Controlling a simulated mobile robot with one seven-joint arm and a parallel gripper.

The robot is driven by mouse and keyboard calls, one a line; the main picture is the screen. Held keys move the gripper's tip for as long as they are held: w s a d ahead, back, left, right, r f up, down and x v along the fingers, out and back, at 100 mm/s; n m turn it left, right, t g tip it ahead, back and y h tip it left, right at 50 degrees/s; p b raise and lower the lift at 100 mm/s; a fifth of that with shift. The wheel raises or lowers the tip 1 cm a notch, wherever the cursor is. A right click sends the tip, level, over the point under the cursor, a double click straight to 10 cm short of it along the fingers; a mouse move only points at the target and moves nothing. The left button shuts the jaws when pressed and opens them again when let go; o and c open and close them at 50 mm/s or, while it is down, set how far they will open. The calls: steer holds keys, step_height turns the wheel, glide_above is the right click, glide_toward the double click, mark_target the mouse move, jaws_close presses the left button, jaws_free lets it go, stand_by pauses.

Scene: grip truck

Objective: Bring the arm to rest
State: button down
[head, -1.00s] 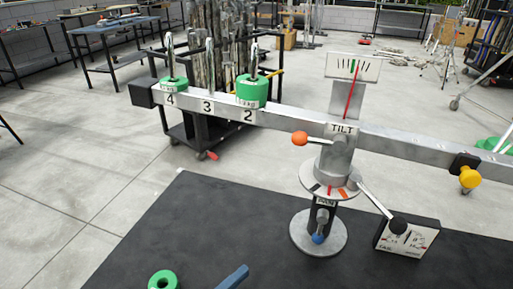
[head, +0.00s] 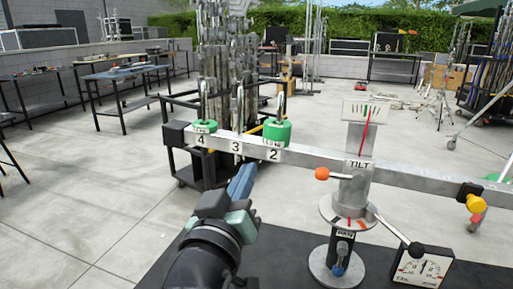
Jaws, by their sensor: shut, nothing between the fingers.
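My gripper (head: 246,170) is raised in front of the balance beam's left part, in the lower middle of the head view. Its blue fingers are together and hold nothing. They point up and away, below the plates marked 3 and 2; I cannot tell how close they are to the beam. My dark arm reaches up from the bottom edge.
The grey beam (head: 415,178) crosses on a post with an orange-knobbed lever (head: 322,174) and a black-knobbed lever (head: 416,249). Green weights (head: 277,132) (head: 204,126) sit at 2 and 4. A dial box (head: 422,268) stands on the black table (head: 290,250).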

steer(key=s+d+r+m+t+y+p, duration=0.1)
steer(key=s+r+t, duration=0.2)
steer(key=s+r, duration=0.45)
steer(key=s+r+t+y+p, duration=0.1)
steer(key=s+r+t+y, duration=0.2)
steer(key=r, duration=0.8)
steer(key=s+d+r+m+t+p, duration=0.1)
steer(key=s+r+t, duration=0.2)
steer(key=s+r, duration=0.45)
step_height(320, 180, up, 25)
steer(key=w+p, duration=0.1)
steer(key=p, duration=2.2)
steer(key=shift+w+a+f+p, duration=0.15)
steer(key=shift+w+a+p, duration=0.05)
steer(key=shift+w+p, duration=0.2)
